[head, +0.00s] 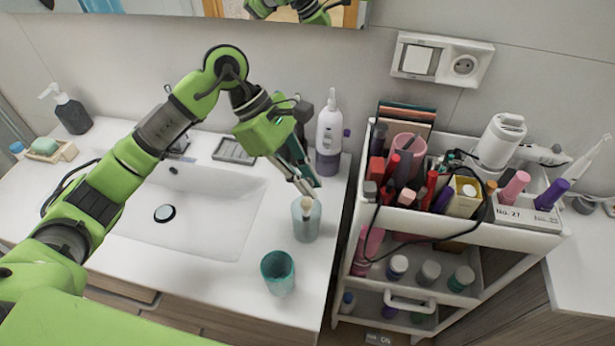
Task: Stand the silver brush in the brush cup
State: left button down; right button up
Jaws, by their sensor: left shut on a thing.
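My left gripper (303,185) points down over the counter, right of the basin, its fingers close together. It is shut on a slim thing, which I take for the silver brush; the fingers hide most of it. A pale end shows below the fingertips, at the mouth of a translucent grey-green cup (306,226). I cannot tell whether it touches the cup. A darker teal cup (278,272) stands upright and open nearer the front edge. The picture does not settle which one is the brush cup. My right gripper is not in view.
A white cart (520,235) crowded with cosmetics stands right of the counter. A white and purple oral irrigator (330,132) stands behind the cups. The basin (215,220) lies left of them. A dark soap bottle (73,115) and soap dish (45,148) are far left.

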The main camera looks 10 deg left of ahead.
pick_arm(q)
jog(key=shift+f+b, duration=0.2)
jog(key=shift+b, duration=0.1)
jog(key=c, duration=2.3)
grip_release()
jog(key=shift+c, duration=0.2)
jog(key=shift+r, duration=0.15)
jog(key=shift+r+p, duration=0.25)
jog(key=shift+p, duration=0.2)
jog(key=b+v, duration=0.3)
jog(key=v, duration=0.8)
jog(key=shift+a+r, duration=0.2)
jog(key=shift+a, duration=0.15)
